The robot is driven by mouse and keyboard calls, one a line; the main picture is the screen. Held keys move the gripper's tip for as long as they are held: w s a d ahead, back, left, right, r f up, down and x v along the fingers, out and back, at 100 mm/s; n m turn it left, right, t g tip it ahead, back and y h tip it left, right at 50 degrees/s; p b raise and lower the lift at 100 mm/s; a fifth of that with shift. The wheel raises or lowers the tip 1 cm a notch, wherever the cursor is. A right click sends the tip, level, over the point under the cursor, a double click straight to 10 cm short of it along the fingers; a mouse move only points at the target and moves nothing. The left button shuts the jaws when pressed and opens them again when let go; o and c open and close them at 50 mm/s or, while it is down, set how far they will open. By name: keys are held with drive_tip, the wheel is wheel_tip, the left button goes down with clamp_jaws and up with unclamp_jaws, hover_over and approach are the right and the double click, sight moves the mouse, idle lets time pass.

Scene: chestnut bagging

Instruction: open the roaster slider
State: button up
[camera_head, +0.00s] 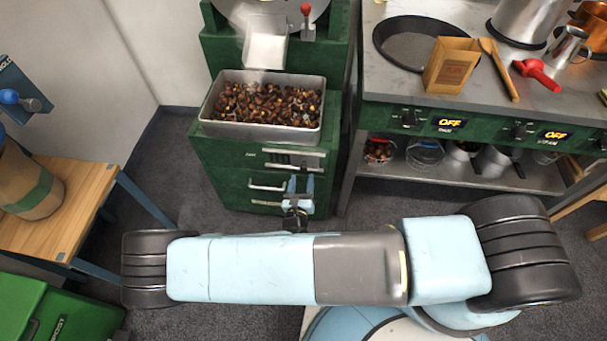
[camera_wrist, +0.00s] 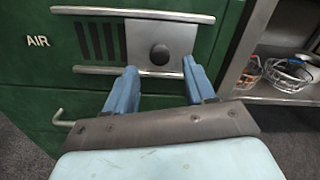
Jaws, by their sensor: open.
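The roaster (camera_head: 225,165) is a green cabinet with a metal tray of chestnuts on top. Its slider (camera_wrist: 160,42) is a grey plate with a round dark knob (camera_wrist: 160,54), set between two metal rails on the front. Dark vent slots show to the left of the plate, beside the word AIR. My gripper (camera_wrist: 157,78) is open, with its two blue fingers apart below and either side of the knob. In the head view my gripper (camera_head: 298,185) is in front of the roaster at the slider's height. Whether the fingers touch the plate I cannot tell.
A chestnut tray (camera_head: 213,128) sits on the roaster. A bent metal handle (camera_wrist: 62,118) sticks out below the slider at left. A steel counter (camera_head: 370,75) with a low shelf (camera_head: 400,178) stands close on the right. A wooden table (camera_head: 85,185) is at left.

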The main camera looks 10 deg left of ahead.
drive_tip(key=s, duration=0.9)
drive_tip(key=shift+s+d, duration=0.4)
drive_tip(key=w+d+r+m+g+h, duration=0.45)
drive_tip(key=r+m, duration=0.35)
drive_tip(key=r, duration=0.3)
drive_tip(key=w+d+r+m+g+h, duration=0.3)
drive_tip(key=w+d+r+m+g, duration=0.4)
drive_tip(key=r, duration=0.5)
drive_tip(key=w+d+r+m+g+h, duration=0.2)
drive_tip(key=d+r+m+g+h, duration=0.15)
drive_tip(key=r+m, duration=0.7)
drive_tip(key=s+d+r+m+g+y, duration=0.1)
drive_tip(key=d+r+m+y, duration=0.25)
drive_tip(key=d+r, duration=0.35)
drive_tip(key=s+d+r+m+g+y, duration=0.15)
drive_tip(key=d+r+m, duration=0.3)
drive_tip(key=r, duration=0.45)
drive_tip(key=s+d+r+m+t+y, duration=0.4)
drive_tip(key=s+d+r, duration=0.4)
drive_tip(key=r, duration=0.3)
drive_tip(key=shift+s+r+m+t, duration=0.35)
drive_tip(key=shift+s+m+t, duration=0.3)
drive_tip(key=shift+m, duration=0.6)
